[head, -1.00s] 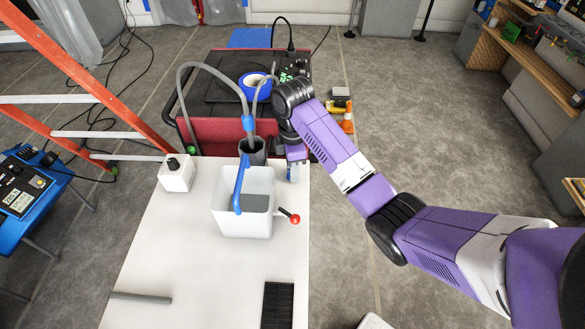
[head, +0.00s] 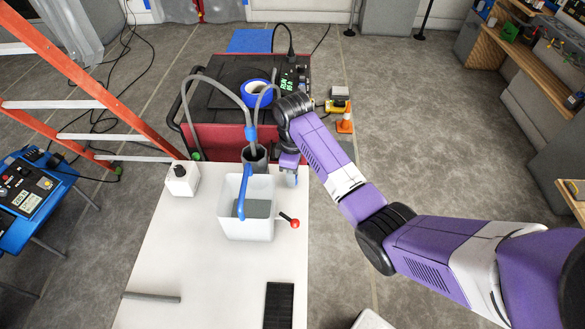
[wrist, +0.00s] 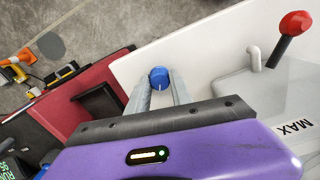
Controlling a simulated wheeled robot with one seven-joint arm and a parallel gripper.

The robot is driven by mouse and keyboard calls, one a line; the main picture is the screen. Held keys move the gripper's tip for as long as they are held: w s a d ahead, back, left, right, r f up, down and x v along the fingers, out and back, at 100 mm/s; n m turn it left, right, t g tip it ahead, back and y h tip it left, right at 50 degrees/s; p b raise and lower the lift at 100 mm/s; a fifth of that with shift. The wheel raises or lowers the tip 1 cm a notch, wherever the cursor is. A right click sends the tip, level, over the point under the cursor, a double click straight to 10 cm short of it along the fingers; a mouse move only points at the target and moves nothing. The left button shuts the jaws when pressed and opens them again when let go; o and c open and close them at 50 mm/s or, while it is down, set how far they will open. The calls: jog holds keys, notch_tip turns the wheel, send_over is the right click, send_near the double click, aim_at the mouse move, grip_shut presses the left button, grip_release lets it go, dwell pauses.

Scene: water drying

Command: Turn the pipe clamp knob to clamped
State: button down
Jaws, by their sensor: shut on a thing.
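A small round blue knob (wrist: 159,76) stands at the edge of the white table in the wrist view. My gripper (wrist: 160,88) is shut on it, with one grey finger on each side. In the head view my gripper (head: 291,176) is at the table's far right corner, just right of a dark grey cup (head: 255,160); the knob is mostly hidden there. A blue pipe (head: 241,196) runs down into a white open tank (head: 247,228). A grey hose (head: 207,83) meets blue fittings above the cup. I cannot read any clamp marking on the knob.
A red-tipped lever (head: 294,223) sticks out from the tank's right side. A white box with a black knob (head: 180,172) stands at the table's left. A grey rod (head: 152,297) and a black panel (head: 278,305) lie near the front. A red and black cart (head: 228,138) stands behind.

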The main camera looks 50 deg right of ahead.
jog(key=m+p, duration=0.4)
jog(key=m, duration=0.2)
jog(key=shift+a+r, duration=0.1)
jog(key=m, duration=0.6)
jog(key=shift+m, duration=0.4)
jog(key=c, duration=1.1)
grip_release()
jog(key=shift+c, duration=0.2)
notch_tip(320, 180, up, 8)
jog(key=shift+f+b, duration=0.15)
jog(key=shift+b, duration=0.25)
